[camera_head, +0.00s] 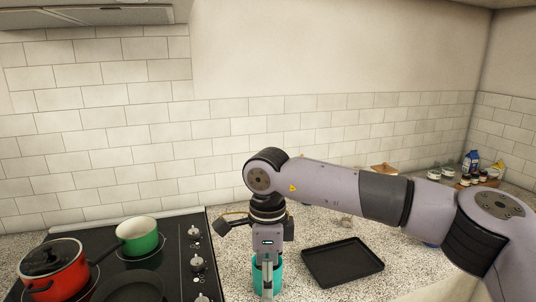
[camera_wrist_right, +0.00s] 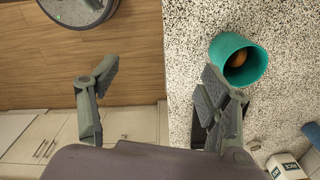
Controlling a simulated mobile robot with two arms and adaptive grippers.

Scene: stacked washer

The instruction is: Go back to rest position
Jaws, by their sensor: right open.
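My right arm reaches in from the right in the head view, its right gripper (camera_head: 267,268) pointing down at the counter. In the right wrist view the same gripper (camera_wrist_right: 158,78) is open, its fingers wide apart with nothing between them. A teal cup (camera_wrist_right: 257,70) stands on the counter beside one finger, with a round brown thing inside. In the head view the cup (camera_head: 277,284) is partly hidden behind the gripper; whether they touch is unclear. My left gripper is not in view.
A black tray (camera_head: 342,262) lies on the speckled counter right of the cup. A black stove (camera_head: 171,262) at left holds a red pot (camera_head: 58,273), a green pot (camera_head: 139,240) and a dark pan (camera_head: 130,289). Jars (camera_head: 434,174) and cartons (camera_head: 470,162) stand at back right.

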